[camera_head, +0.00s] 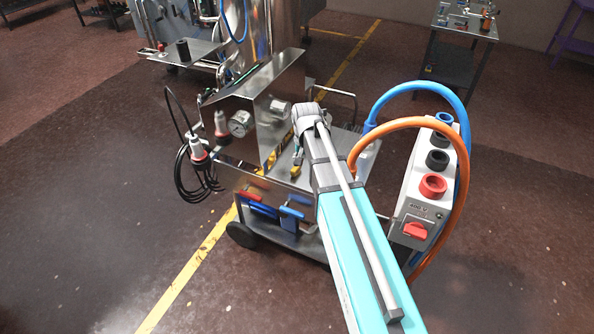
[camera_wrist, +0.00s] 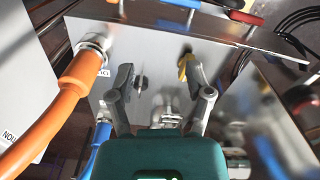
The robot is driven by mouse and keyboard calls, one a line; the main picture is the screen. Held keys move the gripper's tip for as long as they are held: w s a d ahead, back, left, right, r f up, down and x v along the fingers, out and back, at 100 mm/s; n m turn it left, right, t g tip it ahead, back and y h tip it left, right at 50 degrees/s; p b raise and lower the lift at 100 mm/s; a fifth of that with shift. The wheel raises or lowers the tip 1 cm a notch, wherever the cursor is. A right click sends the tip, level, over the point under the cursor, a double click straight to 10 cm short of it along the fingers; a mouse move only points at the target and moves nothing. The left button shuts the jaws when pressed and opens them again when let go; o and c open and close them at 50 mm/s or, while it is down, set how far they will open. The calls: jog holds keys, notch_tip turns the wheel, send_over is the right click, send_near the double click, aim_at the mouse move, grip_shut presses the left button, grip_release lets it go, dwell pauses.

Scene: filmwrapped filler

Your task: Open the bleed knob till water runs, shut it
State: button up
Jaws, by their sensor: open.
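In the wrist view my gripper (camera_wrist: 160,76) is open, its two dark fingers spread in front of a metal panel (camera_wrist: 150,45). A metal fitting (camera_wrist: 170,118) sits lower between the fingers. Which part is the bleed knob I cannot tell for sure. In the head view my arm hides the fingers and most of the panel.
An orange hose (camera_wrist: 72,90) joins the panel at left, with a blue hose (camera_wrist: 98,140) below it. A control box (camera_head: 420,190) stands at right.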

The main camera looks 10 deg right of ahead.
aim_at(296, 169)
jog(key=w+f+m+b, duration=0.1)
jog(key=w+f+m, duration=0.1)
jog(key=w, duration=1.1)
jog(key=shift+w+a+m, duration=0.2)
jog(key=shift+w+m, duration=0.1)
jog(key=shift+m, duration=0.3)
jog(key=shift+b, duration=0.3)
jog(key=shift+f, duration=0.15)
notch_tip(296, 169, down, 13)
jog(key=b, duration=1.3)
jog(key=shift+f+b, duration=0.2)
jog(key=shift+b, duration=0.15)
